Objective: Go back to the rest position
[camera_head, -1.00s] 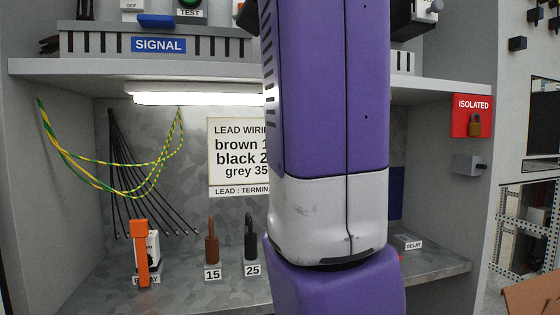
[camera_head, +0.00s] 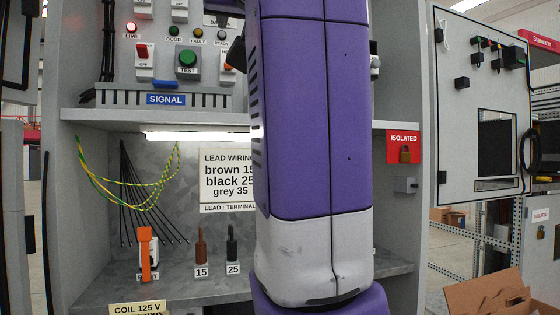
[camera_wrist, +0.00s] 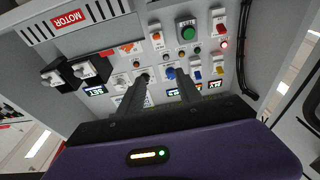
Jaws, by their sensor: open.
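My gripper (camera_wrist: 158,78) shows in the wrist view, with its two dark fingers apart and nothing between them. Beyond the fingers is a grey control panel with a green button (camera_wrist: 187,31), orange and red switches and small displays. I cannot tell the exact gap between fingertips and panel. In the head view my purple and white arm hangs down the middle and hides part of the cabinet; the gripper itself is not seen there.
The cabinet shelf (camera_head: 95,117) carries a SIGNAL strip. Below it are brown (camera_head: 201,246) and black (camera_head: 232,244) leads, an orange-and-white relay (camera_head: 147,250) and a lit lamp. A red ISOLATED box (camera_head: 403,147) with a padlock is on the right wall. A cardboard box (camera_head: 490,295) stands lower right.

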